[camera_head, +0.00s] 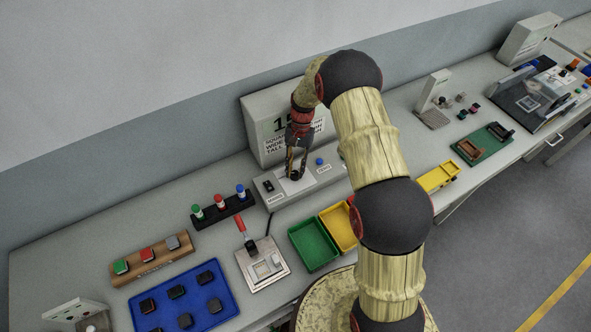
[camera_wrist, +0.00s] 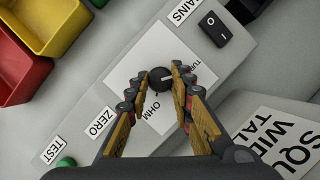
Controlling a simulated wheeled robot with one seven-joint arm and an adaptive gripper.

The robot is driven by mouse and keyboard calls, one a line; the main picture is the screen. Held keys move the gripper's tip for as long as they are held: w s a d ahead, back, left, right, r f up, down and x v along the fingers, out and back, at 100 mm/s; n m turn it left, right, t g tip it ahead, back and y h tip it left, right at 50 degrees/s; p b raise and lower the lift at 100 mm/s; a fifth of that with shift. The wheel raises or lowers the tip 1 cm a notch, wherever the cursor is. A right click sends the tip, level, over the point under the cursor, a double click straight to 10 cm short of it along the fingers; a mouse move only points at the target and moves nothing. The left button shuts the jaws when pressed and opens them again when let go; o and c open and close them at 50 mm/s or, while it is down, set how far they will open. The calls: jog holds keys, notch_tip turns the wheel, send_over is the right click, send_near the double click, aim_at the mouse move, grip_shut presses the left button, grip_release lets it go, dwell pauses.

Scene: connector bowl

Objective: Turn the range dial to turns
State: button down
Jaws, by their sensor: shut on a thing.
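The range dial (camera_wrist: 157,84) is a round black knob on a white plate (camera_wrist: 130,62) in the wrist view. The OHM label (camera_wrist: 153,112) is below the dial. My gripper (camera_wrist: 160,75) is shut on the dial, one finger on each side. In the head view my gripper (camera_head: 295,168) points down at the control box (camera_head: 304,188), and the dial is mostly hidden there.
The MAINS rocker switch (camera_wrist: 214,29) is close to the right finger. A blue button (camera_head: 319,161) is right of the dial. The display panel (camera_head: 258,123) stands just behind. Green (camera_head: 312,247) and yellow (camera_head: 336,228) bins and a red-handled lever device (camera_head: 262,266) are in front.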

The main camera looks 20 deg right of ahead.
aim_at(295, 172)
dwell(0.3)
jog(key=c, duration=1.6)
grip_release()
jog(key=shift+o, duration=0.2)
jog(key=shift+r, duration=0.1)
notch_tip(295, 172, up, 10)
